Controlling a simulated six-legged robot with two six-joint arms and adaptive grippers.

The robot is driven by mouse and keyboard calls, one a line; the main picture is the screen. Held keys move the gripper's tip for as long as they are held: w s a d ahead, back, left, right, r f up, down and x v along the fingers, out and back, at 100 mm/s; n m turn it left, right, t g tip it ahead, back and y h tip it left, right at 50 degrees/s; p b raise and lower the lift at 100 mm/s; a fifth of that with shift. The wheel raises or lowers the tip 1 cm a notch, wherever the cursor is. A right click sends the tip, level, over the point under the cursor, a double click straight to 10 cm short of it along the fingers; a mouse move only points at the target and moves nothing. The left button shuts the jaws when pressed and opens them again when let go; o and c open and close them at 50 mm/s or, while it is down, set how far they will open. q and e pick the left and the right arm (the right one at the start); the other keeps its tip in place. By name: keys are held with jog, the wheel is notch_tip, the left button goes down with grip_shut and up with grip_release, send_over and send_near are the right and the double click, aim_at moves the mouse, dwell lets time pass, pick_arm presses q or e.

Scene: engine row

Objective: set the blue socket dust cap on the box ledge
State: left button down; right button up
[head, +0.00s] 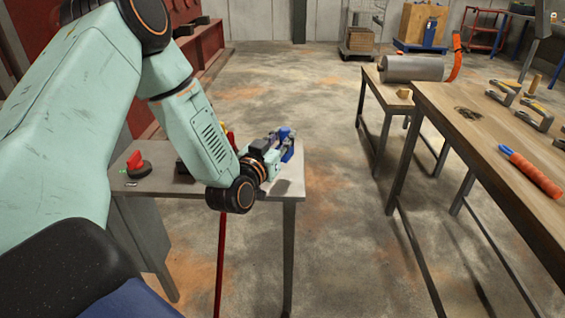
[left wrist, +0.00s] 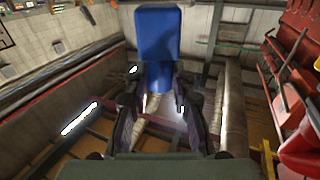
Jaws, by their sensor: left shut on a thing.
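My left gripper (head: 281,148) is shut on the blue socket dust cap (head: 286,133). It holds the cap over the right end of a small grey table in the head view; I cannot tell how high. In the left wrist view the cap (left wrist: 158,40) stands up between the two dark fingers (left wrist: 157,112), with a squarish block on a narrower round part. My left forearm hides part of the table. I cannot make out the box ledge. My right gripper is not in view.
The small grey table (head: 290,187) bears a red part with a black base (head: 137,165) and a dark item partly behind my arm. A wooden workbench (head: 470,135) with clamps and an orange-handled tool (head: 530,172) stands at right. Bare floor (head: 335,215) lies between them.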

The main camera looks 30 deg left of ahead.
pick_arm(q)
jog(key=shift+a+f, duration=0.25)
jog(key=shift+f, duration=0.55)
jog(key=f, duration=0.1)
jog(key=f+b, duration=0.1)
jog(key=shift+s+d+f, duration=0.1)
jog(key=shift+d+f, duration=0.2)
jog(key=shift+f, duration=0.35)
jog(key=shift+w+a, duration=0.2)
jog(key=shift+f, duration=0.1)
jog(key=shift+s+d+b, duration=0.1)
jog(key=shift+s+b, duration=0.1)
jog(key=shift+b, duration=0.15)
jog(key=c, duration=1.5)
grip_release()
jog(key=o, duration=0.4)
jog(key=shift+w+f, duration=0.15)
jog(key=shift+c, duration=0.2)
